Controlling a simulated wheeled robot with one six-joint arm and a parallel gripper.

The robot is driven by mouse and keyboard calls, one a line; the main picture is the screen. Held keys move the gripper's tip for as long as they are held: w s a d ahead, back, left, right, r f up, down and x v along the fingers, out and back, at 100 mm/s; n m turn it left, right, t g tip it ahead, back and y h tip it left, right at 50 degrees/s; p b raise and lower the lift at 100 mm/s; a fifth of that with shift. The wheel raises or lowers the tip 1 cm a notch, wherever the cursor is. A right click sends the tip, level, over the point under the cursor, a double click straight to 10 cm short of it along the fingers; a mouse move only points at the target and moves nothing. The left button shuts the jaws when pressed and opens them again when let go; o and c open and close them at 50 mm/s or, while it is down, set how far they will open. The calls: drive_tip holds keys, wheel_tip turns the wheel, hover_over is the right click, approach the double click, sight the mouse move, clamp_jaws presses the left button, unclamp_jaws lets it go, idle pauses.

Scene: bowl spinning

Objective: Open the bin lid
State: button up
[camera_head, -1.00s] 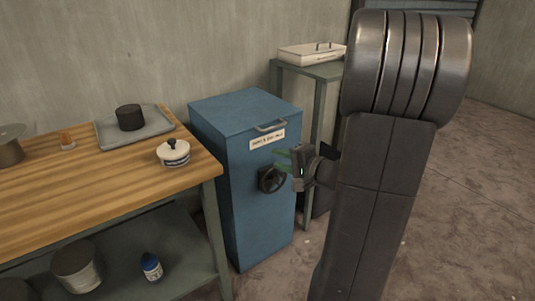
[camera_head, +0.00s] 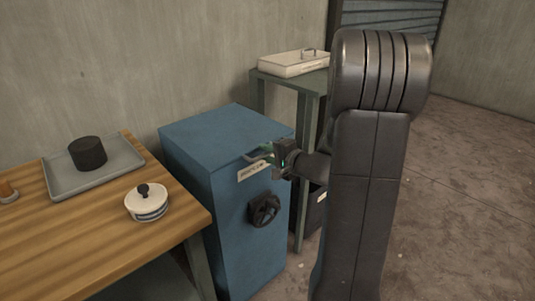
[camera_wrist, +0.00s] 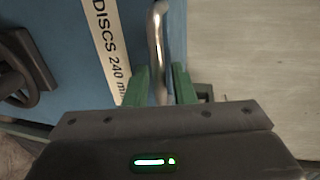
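The blue bin (camera_head: 232,225) stands right of the workbench, with its flat lid (camera_head: 225,135) closed. A metal bar handle (camera_head: 252,157) is at the top of its front, above a white label (camera_head: 252,170). In the wrist view the handle (camera_wrist: 157,40) runs between the two green fingers of my gripper (camera_wrist: 164,85). The fingers are apart, with a gap on the handle's right side; contact on the left cannot be told. In the head view my gripper (camera_head: 268,153) is at the handle's right end, partly hiding it.
A black handwheel (camera_head: 264,210) sticks out of the bin's front. A wooden workbench (camera_head: 60,250) at left bears a tray (camera_head: 115,165) with a black cylinder (camera_head: 88,153), and a white lidded pot (camera_head: 147,203). A stand (camera_head: 300,80) with a pale box (camera_head: 294,63) is behind.

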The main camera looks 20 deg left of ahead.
clamp_jaws()
drive_tip(key=shift+r, duration=0.1)
